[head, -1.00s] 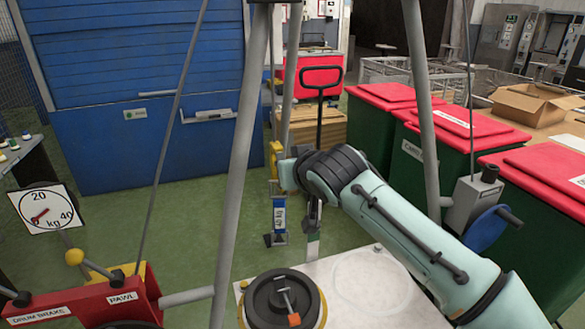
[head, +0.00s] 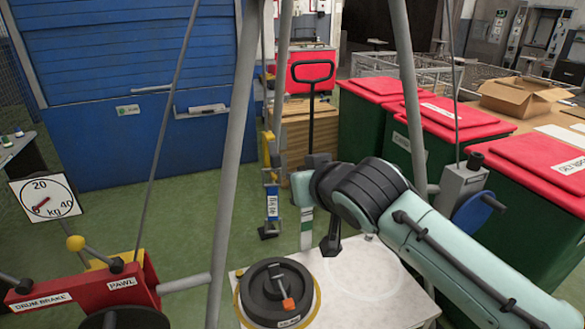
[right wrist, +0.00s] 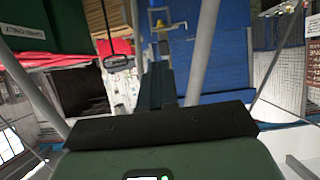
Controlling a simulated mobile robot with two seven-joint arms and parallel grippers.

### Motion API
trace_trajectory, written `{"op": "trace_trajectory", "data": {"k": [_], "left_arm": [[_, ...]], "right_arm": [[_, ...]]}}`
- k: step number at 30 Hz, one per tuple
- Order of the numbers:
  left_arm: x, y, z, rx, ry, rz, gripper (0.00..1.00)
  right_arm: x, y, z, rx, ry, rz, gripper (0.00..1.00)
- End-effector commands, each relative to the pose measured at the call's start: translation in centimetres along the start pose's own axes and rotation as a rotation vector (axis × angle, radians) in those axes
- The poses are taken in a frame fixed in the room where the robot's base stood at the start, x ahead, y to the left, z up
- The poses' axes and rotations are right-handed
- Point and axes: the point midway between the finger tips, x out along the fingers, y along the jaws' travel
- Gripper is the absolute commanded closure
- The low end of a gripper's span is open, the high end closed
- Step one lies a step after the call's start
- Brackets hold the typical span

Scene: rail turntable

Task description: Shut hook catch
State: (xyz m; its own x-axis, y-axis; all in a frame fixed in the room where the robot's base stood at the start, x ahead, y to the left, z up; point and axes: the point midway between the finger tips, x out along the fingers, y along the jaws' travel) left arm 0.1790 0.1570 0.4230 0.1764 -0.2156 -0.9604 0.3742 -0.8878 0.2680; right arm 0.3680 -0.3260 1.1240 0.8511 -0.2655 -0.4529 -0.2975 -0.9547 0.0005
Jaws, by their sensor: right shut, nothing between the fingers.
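A grey metal piece with an orange tip (head: 286,303), possibly the hook and its catch, lies on top of a round black weight (head: 256,297) in the head view. I cannot tell whether the catch is open or shut. The weight stands on a white platform (head: 381,294). My right gripper (head: 331,247) points down above the back of the platform, behind and right of the weight, apart from the orange-tipped piece. It is shut and empty. In the right wrist view its dark fingers (right wrist: 157,88) point away from the camera; I cannot make out the catch there. My left gripper is not in view.
Grey tripod legs (head: 233,150) rise on both sides of the platform. A red drum-brake and pawl unit (head: 85,290) is at the lower left, with a kg dial (head: 45,197) above. A grey box with a blue wheel (head: 480,213) is at right. Green bins (head: 385,130) stand behind.

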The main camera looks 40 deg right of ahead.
Motion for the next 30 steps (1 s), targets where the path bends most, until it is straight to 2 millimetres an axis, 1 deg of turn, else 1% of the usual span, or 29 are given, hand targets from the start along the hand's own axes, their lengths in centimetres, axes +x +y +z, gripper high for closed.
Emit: {"op": "trace_trajectory", "data": {"k": [1,3,8,30], "left_arm": [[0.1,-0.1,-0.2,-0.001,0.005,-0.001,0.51],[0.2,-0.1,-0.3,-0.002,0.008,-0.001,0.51],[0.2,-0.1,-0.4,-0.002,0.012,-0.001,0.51],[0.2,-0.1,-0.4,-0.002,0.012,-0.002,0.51]], "right_arm": [[-0.9,0.0,0.4,0.000,0.003,0.001,1.00],[-1.7,0.0,0.8,0.001,0.003,0.000,1.00],[-2.6,0.0,1.3,0.002,0.002,0.000,1.00],[-2.7,0.0,1.4,0.001,0.001,0.000,1.00]]}}
